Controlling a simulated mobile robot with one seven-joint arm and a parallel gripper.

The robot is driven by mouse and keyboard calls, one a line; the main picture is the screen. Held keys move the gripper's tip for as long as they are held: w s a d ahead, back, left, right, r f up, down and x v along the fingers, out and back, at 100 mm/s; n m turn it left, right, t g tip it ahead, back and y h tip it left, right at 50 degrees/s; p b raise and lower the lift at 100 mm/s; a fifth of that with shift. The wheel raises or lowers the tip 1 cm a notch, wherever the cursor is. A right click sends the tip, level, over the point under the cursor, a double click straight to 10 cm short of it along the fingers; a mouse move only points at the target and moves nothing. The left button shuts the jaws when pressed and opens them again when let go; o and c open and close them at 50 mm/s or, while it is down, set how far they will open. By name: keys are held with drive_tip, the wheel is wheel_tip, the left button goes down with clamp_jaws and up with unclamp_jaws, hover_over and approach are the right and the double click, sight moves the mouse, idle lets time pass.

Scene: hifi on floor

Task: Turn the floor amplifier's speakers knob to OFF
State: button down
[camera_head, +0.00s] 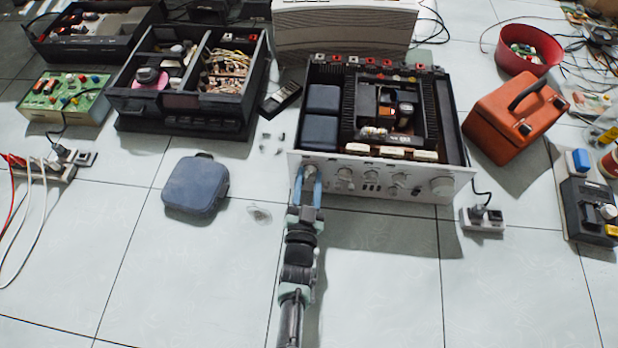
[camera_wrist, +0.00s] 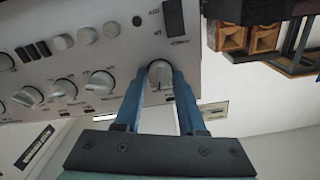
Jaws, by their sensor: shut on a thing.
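The floor amplifier (camera_head: 372,187) stands open-topped on the tiles, its silver front panel facing me. A row of silver knobs runs along the panel. My gripper (camera_head: 308,172) is at the left end of the panel, in front of the leftmost knob, mostly hiding it. In the wrist view, the two blue fingers of my gripper (camera_wrist: 160,80) are shut on both sides of a round silver knob (camera_wrist: 160,70). Its labels are too small to read, so I cannot confirm its name or setting. Other knobs (camera_wrist: 102,82) sit beside it, clear of the fingers.
A blue-grey case (camera_head: 194,187) lies on the floor left of my arm. An orange box (camera_head: 515,118) stands right of the amplifier, near a power socket block (camera_head: 482,220). Black open trays (camera_head: 185,90) sit at the back left. The front floor is mostly clear.

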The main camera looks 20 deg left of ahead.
drive_tip(key=n, duration=0.4)
drive_tip(key=shift+n, duration=0.3)
drive_tip(key=n, duration=0.4)
drive_tip(key=shift+n, duration=0.4)
drive_tip(key=c, duration=0.5)
unclamp_jaws()
drive_tip(key=p+v, duration=0.5)
drive_tip(key=v, duration=0.8)
drive_tip(key=shift+p, duration=0.35)
